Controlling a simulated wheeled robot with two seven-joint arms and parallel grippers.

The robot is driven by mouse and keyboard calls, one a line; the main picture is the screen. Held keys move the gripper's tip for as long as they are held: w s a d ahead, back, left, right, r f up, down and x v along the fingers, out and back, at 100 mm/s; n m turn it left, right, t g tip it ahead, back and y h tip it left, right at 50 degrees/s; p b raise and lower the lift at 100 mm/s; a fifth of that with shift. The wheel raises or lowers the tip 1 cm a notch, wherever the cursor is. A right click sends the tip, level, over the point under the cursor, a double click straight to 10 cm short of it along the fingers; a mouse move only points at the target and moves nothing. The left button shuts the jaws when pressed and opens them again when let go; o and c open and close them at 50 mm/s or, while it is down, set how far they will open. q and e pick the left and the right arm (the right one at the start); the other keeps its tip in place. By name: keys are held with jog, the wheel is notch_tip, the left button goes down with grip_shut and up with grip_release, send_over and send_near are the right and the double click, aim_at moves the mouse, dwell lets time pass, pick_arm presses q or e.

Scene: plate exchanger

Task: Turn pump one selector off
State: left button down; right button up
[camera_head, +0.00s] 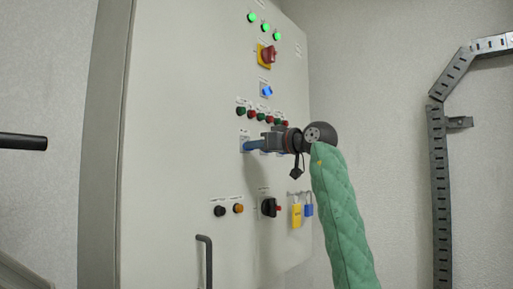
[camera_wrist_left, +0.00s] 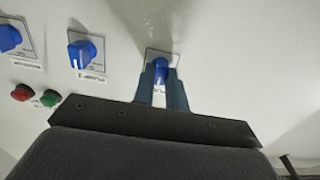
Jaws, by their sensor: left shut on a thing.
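The pump one selector is a blue knob (camera_wrist_left: 160,68) on a white square plate, in the left wrist view; its label is mostly hidden by my fingers. My left gripper (camera_wrist_left: 162,80) has its two blue-grey fingers on either side of this knob and is shut on it. In the head view the left gripper (camera_head: 253,146) reaches the cabinet front just below a row of red and green buttons, and its fingers and wrist hide most of the knob. My right gripper is not in view.
The pump 2 selector (camera_wrist_left: 84,52) and another blue knob (camera_wrist_left: 10,38) sit to the left. The cabinet (camera_head: 185,130) also carries a red and yellow switch (camera_head: 267,55), a black switch (camera_head: 269,207), yellow and blue padlocks (camera_head: 297,214) and a handle (camera_head: 206,262).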

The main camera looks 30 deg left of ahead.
pick_arm(q)
jog(key=shift+r, duration=0.15)
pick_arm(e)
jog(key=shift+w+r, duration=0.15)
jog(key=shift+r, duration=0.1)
pick_arm(q)
jog(key=c, duration=1.5)
grip_release()
jog(key=shift+o, duration=0.3)
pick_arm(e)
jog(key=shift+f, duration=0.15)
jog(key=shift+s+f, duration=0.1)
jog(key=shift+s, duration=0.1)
